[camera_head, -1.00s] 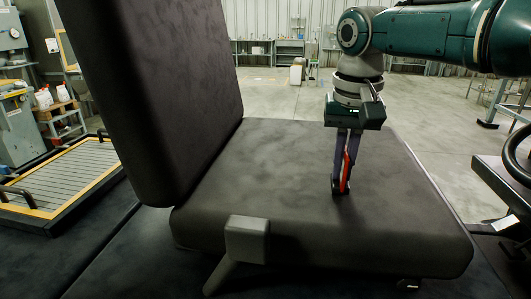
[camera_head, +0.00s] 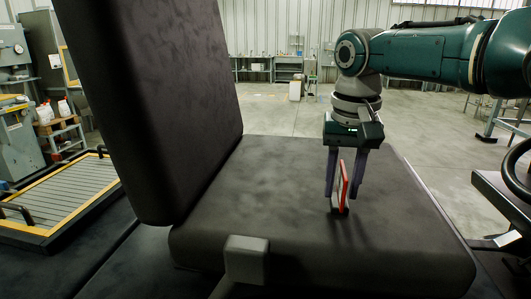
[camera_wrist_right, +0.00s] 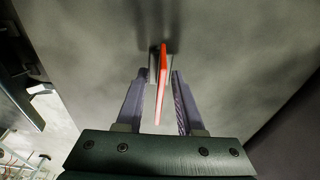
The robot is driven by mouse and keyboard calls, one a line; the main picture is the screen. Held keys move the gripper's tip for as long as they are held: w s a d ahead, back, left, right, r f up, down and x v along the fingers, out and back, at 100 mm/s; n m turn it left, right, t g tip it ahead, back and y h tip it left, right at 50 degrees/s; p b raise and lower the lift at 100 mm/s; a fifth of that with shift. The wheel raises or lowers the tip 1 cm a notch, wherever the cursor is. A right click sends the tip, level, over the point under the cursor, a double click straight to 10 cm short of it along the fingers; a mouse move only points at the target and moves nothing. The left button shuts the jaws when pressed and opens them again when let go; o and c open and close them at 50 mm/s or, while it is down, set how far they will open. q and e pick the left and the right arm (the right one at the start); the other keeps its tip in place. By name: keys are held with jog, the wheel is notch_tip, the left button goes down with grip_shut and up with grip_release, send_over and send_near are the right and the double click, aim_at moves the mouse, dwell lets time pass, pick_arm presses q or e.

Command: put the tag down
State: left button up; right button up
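The tag (camera_head: 342,184) is a thin plate with a red edge and a pale face. It stands on edge, seemingly in a small dark holder at its foot, on the dark grey padded seat (camera_head: 270,190). My right gripper (camera_head: 345,192) is open, with one finger on each side of the tag. In the right wrist view the tag (camera_wrist_right: 162,80) stands between the two fingers (camera_wrist_right: 160,82), with a gap on both sides. My left gripper is in neither view.
A tall dark backrest (camera_head: 150,100) rises at the left of the seat. A grey armrest-like block (camera_head: 246,258) sits at the seat's front edge. A yellow-framed platform (camera_head: 60,190) lies at the far left. The seat around the tag is clear.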

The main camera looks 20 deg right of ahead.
jog(key=r, duration=0.7)
jog(key=s+r, duration=0.1)
jog(key=r, duration=0.3)
jog(key=shift+a+r+b, duration=0.1)
jog(key=shift+a+b, duration=0.25)
jog(key=shift+b, duration=0.05)
jog(key=s+a+f+n, duration=0.1)
jog(key=a+f, duration=0.1)
jog(key=f, duration=0.1)
jog(key=s+a+f+n, duration=0.1)
jog(key=a+f+n, duration=0.1)
jog(key=a, duration=0.1)
jog(key=s+a+f+n, duration=0.1)
jog(key=a+f, duration=0.1)
jog(key=f, duration=0.1)
jog(key=shift+s+a+f+n+t+y, duration=0.3)
jog(key=shift+s+a+f+t, duration=0.05)
jog(key=shift+s+t, duration=0.05)
jog(key=s+a+f+n+t+y, duration=0.1)
jog(key=s+a+f+n+y, duration=0.15)
jog(key=s+a+f, duration=0.45)
jog(key=s+d+h, duration=0.1)
jog(key=s+d, duration=0.1)
jog(key=s, duration=0.6)
jog(key=s+d+f+n+h, duration=0.1)
jog(key=s+d, duration=0.2)
jog(key=s, duration=0.5)
jog(key=shift+s+t, duration=0.25)
jog(key=shift+t, duration=0.05)
jog(key=shift+r, duration=0.1)
